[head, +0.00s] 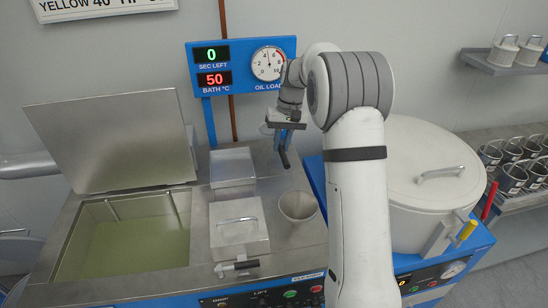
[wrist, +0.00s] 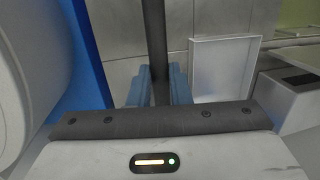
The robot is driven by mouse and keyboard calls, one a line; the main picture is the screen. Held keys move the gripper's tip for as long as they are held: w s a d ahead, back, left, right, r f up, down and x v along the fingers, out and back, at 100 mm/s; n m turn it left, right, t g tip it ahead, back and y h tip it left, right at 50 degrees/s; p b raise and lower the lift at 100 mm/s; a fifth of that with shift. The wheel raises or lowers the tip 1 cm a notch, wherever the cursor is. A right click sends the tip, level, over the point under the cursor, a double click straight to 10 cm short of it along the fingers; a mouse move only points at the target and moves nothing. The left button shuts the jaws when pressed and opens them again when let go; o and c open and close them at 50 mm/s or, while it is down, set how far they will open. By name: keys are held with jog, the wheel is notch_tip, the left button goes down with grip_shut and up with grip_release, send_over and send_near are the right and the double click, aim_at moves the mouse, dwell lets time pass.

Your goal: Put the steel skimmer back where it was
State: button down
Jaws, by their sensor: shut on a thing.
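My gripper (head: 284,140) is in the air above the back right of the steel bench, pointing down. Its blue fingers are shut on the dark handle of the steel skimmer (head: 284,159). In the wrist view the handle (wrist: 154,35) runs straight between the two blue fingertips (wrist: 159,86). The skimmer's steel head is not clear in either view. A round steel cup (head: 297,205) stands on the bench, below the gripper and slightly to its right.
An open bath (head: 75,235) of greenish liquid is at the left, its lid (head: 110,140) raised. Two steel box covers (head: 240,225) lie between bath and cup. A large white lidded drum (head: 420,165) stands right of my arm. A display panel (head: 240,65) is behind.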

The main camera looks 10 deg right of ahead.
notch_tip(320, 180, down, 10)
jog(key=shift+d+f+p, duration=0.1)
jog(key=shift+f+p, duration=0.15)
jog(key=shift+p, duration=0.6)
jog(key=c, duration=1.3)
grip_release()
jog(key=shift+c, duration=0.2)
notch_tip(320, 180, up, 12)
jog(key=w+d+b, duration=0.1)
jog(key=d, duration=0.1)
jog(key=s+a+r+t+h, duration=0.1)
jog(key=s+r, duration=0.3)
jog(key=s, duration=0.3)
jog(key=s+a+r+t, duration=0.1)
jog(key=s+r, duration=0.3)
jog(key=s, duration=0.4)
jog(key=s+f+t+h, duration=0.1)
jog(key=s+f+t, duration=0.1)
jog(key=s, duration=1.7)
jog(key=shift+s+a+f, duration=0.35)
jog(key=shift+s+f, duration=0.05)
jog(key=shift+f, duration=0.05)
